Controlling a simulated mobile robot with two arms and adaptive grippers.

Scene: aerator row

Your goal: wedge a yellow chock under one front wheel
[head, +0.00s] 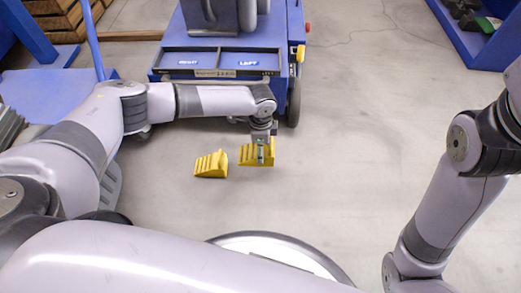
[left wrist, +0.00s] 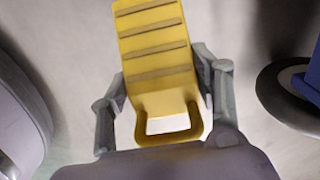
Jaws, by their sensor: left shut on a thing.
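A blue cart (head: 222,72) stands at the top of the head view. Its right front wheel (head: 293,104) shows as a dark wheel; the left one is mostly hidden behind my left arm. My left gripper (head: 262,146) is shut on a ridged yellow chock (head: 246,155), in front of the cart and left of the right wheel, apart from it. In the left wrist view this chock (left wrist: 158,50) sits between the two fingers, its handle loop towards the palm. I cannot tell whether it touches the floor. A second yellow chock (head: 211,165) lies on the floor to its left. My right gripper is out of view.
A blue platform (head: 60,92) with a post stands at the left. A blue bin (head: 480,40) stands at the top right. The grey floor right of the cart is clear. A dark rounded thing (left wrist: 272,95) with blue beside it shows in the left wrist view.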

